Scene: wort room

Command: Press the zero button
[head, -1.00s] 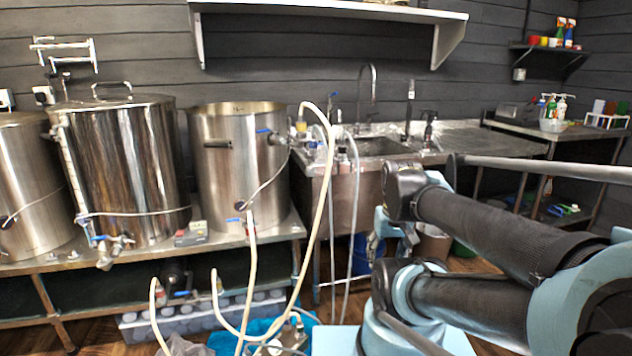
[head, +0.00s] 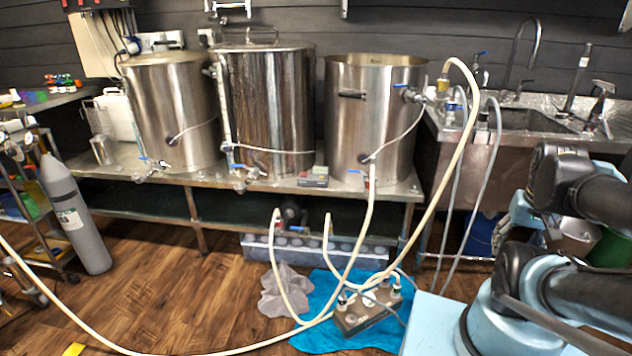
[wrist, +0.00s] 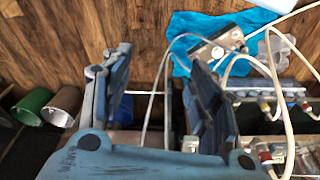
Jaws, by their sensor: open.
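A small grey box (head: 313,176) with a dark top and a reddish part sits on the steel bench, between the middle kettle and the right kettle. It may carry the zero button, but it is too small in the head view to make out any button. I cannot pick it out in the wrist view. My gripper (wrist: 157,80) is open and empty in the wrist view, its two fingers wide apart over the floor. It is apart from the box; the head view shows only my arm links at the right, not the fingertips.
Steel kettles (head: 274,105) stand on the bench (head: 215,178). Pale hoses (head: 449,165) hang from the right kettle and sink to a pump-like block (head: 367,312) on a blue cloth (head: 330,341). A grey gas cylinder (head: 75,215) stands at the left.

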